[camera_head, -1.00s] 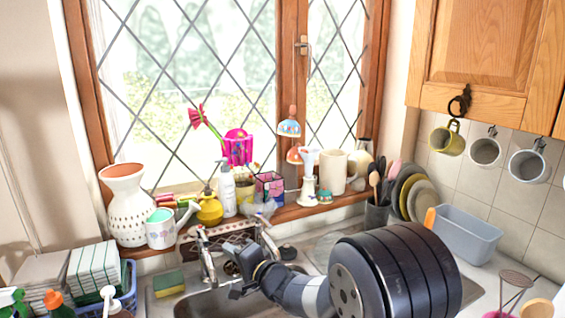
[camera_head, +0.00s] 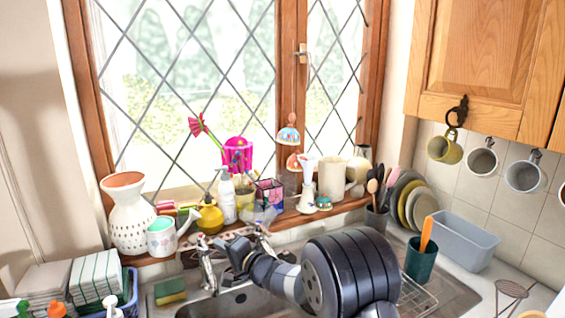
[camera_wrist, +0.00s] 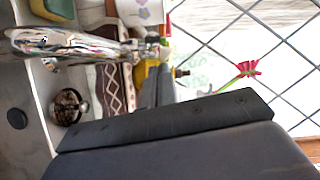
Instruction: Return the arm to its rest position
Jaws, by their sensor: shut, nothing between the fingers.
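My gripper (camera_head: 236,254) is over the sink, beside the taps, at the end of my dark arm. It is shut and holds nothing. In the wrist view its dark fingers (camera_wrist: 160,85) lie close together, near the silver tap (camera_wrist: 80,42) and the patterned cloth (camera_wrist: 115,95). I cannot tell whether the gripper touches the tap. My arm hides part of the sink and the counter behind it.
The silver taps (camera_head: 206,268) stand close to my gripper. The sill holds a white vase (camera_head: 128,228), a watering can (camera_head: 162,236) and several bottles and pots. A sponge (camera_head: 170,290) lies at the sink's left. A green cup (camera_head: 420,261) and grey tub (camera_head: 464,240) stand right.

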